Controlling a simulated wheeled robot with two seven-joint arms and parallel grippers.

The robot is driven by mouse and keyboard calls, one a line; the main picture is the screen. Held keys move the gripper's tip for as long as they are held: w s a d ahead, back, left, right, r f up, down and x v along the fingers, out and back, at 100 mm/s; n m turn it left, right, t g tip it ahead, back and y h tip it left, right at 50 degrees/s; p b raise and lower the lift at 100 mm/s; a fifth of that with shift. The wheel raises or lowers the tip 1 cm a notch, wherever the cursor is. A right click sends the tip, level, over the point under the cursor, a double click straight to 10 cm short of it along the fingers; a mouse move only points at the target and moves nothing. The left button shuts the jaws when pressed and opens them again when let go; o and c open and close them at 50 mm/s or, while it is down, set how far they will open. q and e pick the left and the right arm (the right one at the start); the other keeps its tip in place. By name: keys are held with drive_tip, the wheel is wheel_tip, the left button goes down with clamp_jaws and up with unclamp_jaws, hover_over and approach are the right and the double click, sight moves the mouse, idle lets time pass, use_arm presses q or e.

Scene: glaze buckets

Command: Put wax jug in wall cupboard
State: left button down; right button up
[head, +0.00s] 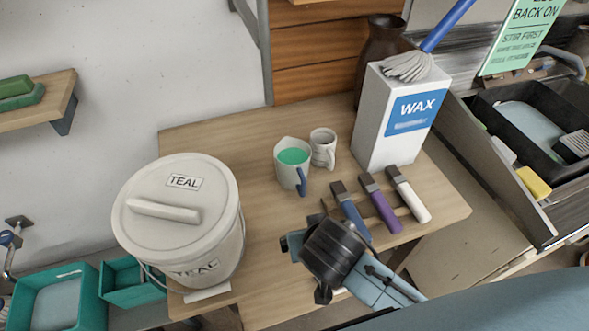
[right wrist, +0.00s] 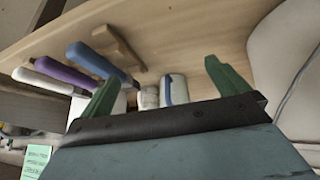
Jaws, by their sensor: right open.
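A white jug (head: 283,172) with a blue handle and green contents stands upright on the wooden table; it is probably the wax jug. It also shows in the right wrist view (right wrist: 179,88), between and beyond my fingers. A tall white box (head: 390,130) labelled WAX stands to its right. My right gripper (head: 306,226) is open and empty, in front of the jug and apart from it; its spread green fingers also show in the right wrist view (right wrist: 162,72). My left gripper is not in view. I cannot clearly identify the wall cupboard.
A mug (head: 323,148) stands close behind the jug. A lidded TEAL bucket (head: 180,220) is to its left. Brushes with blue, purple (head: 382,208) and white handles lie on a rest to the right. The table's back left is clear.

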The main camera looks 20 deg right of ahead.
drive_tip(key=w+a+r+m+t+h, duration=0.2)
drive_tip(key=w+r+m+t+h, duration=0.15)
drive_tip(key=w+t, duration=0.4)
drive_tip(key=g, duration=0.1)
approach(294, 147)
drive_tip(key=shift+p+x, duration=0.55)
drive_tip(key=shift+x, duration=1.8)
drive_tip(key=shift+s+f, duration=0.1)
drive_tip(key=shift+f, duration=0.05)
drive_tip(key=c, duration=1.9)
drive_tip(key=shift+r, duration=0.25)
